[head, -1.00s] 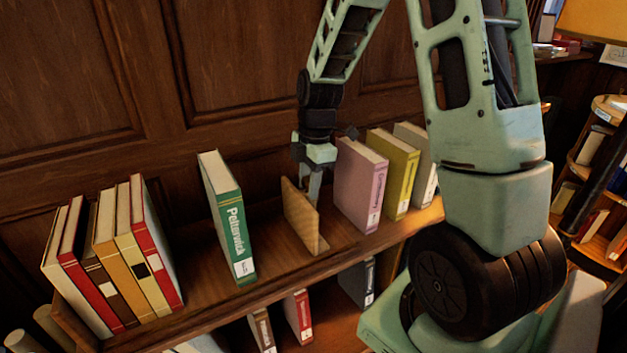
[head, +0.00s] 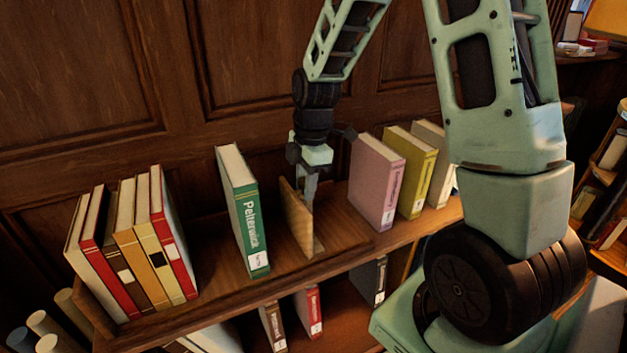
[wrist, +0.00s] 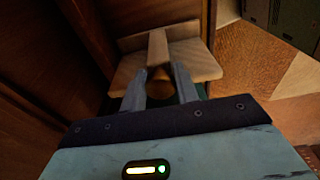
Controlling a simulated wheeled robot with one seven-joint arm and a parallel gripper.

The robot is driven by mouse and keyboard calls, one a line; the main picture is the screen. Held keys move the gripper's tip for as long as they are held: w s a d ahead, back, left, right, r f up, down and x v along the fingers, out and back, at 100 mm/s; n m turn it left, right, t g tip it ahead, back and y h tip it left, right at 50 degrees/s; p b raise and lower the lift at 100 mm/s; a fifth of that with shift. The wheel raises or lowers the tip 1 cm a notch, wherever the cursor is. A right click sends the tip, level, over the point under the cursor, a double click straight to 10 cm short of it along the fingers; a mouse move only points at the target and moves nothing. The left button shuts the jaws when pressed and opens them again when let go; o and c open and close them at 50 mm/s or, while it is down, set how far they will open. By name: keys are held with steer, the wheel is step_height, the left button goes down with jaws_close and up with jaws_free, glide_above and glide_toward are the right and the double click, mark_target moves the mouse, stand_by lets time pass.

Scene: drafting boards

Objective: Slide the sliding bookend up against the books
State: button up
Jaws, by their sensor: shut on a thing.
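The sliding bookend (head: 295,219) is a light wooden plate standing upright on a flat foot, on the shelf in the head view. My gripper (head: 309,195) reaches down to it from above and is shut on it. In the wrist view the bookend (wrist: 130,80) lies beyond and between the fingertips (wrist: 159,84), with a raised bar along its middle. The green book (head: 242,215) stands to the left of the bookend, leaning slightly, with a small gap between them. A row of red, cream, brown and tan books (head: 130,248) stands farther left, apart from the green one.
Pink (head: 376,186), yellow (head: 417,175) and white books stand to the right of the bookend. Bare shelf lies between the left row and the green book. A wooden panel wall (head: 270,70) rises close behind. More books stand on the lower shelf.

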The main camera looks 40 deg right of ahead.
steer(key=shift+w+a, duration=0.2)
steer(key=shift+a, duration=0.45)
steer(key=shift+w+a, duration=0.25)
steer(key=shift+a, duration=0.7)
steer(key=shift+w+a, duration=0.25)
steer(key=shift+a, duration=0.75)
steer(key=shift+w+a, duration=0.25)
steer(key=shift+a, duration=0.7)
steer(key=w+a, duration=0.1)
steer(key=a, duration=0.5)
steer(key=shift+w+p, duration=0.25)
steer(key=shift+p, duration=0.2)
steer(key=shift+w+a, duration=0.25)
steer(key=shift+a, duration=0.7)
steer(key=shift+w+a, duration=0.25)
steer(key=shift+a, duration=0.7)
steer(key=shift+w+a, duration=0.25)
steer(key=shift+a, duration=0.7)
